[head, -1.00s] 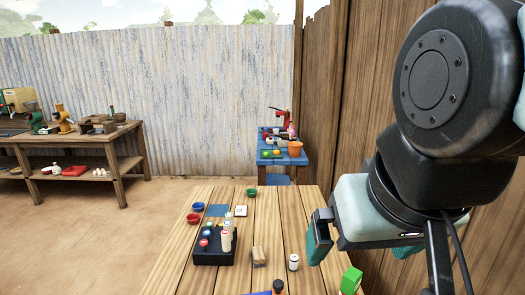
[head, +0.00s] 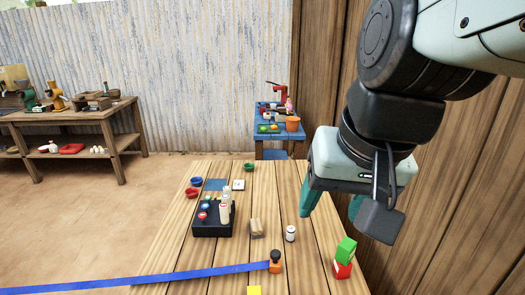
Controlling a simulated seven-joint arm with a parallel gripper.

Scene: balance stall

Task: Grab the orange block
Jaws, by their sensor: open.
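A small orange block (head: 275,268) sits near the front of the wooden table in the head view. A dark round-topped piece (head: 275,255) rests on it or just behind it; I cannot tell which. The right end of a long blue strip (head: 150,279) meets the block's left side. My gripper (head: 331,207) is open and empty. It hangs over the right part of the table, above and to the right of the orange block and apart from it.
A green block (head: 346,249) sits on a red block (head: 342,269) at the right. A yellow block (head: 254,290) is at the bottom edge. A white bottle (head: 290,233), a tan block (head: 256,227) and a black tray (head: 213,231) with bottles stand farther back.

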